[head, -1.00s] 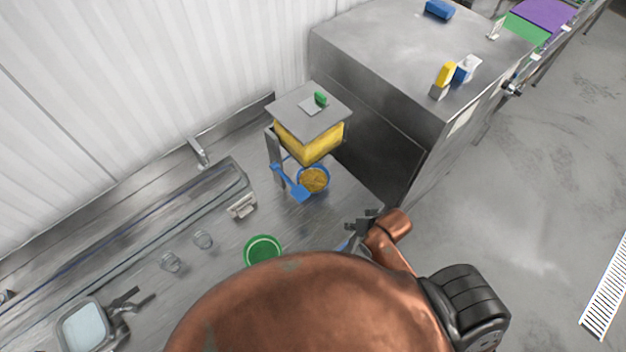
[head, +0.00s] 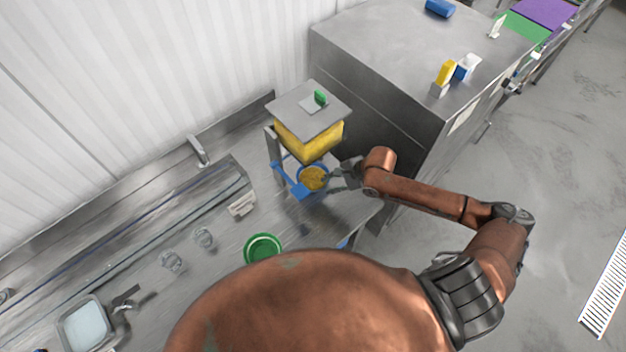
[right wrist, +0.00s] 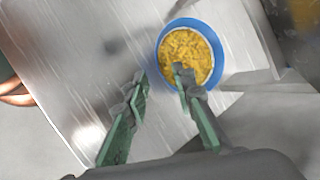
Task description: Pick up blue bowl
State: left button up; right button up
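The blue bowl (head: 325,185) stands on the steel counter below the yellow dispenser, filled with yellow grains. In the right wrist view the bowl's blue rim (right wrist: 219,50) is whole except where a finger crosses its lower left side. My right gripper (head: 341,176) is at the bowl's right side in the head view. In the right wrist view its fingers (right wrist: 160,72) are apart with nothing between them. One fingertip overlaps the bowl's grains and the other is outside the rim; I cannot tell whether either touches. My left gripper (head: 124,301) is partly visible at the lower left.
The yellow dispenser (head: 306,142) with a grey lid stands behind the bowl. A blue scoop (head: 287,174) is just left of the bowl. A green bowl (head: 263,247), two clear glasses (head: 203,237) and a metal tray (head: 70,330) are on the counter. A steel cabinet (head: 385,140) rises at right.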

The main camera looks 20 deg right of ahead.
jog(key=p+x, duration=0.1)
jog(key=x, duration=0.6)
jog(key=shift+f, duration=0.1)
grip_shut()
dwell(0.5)
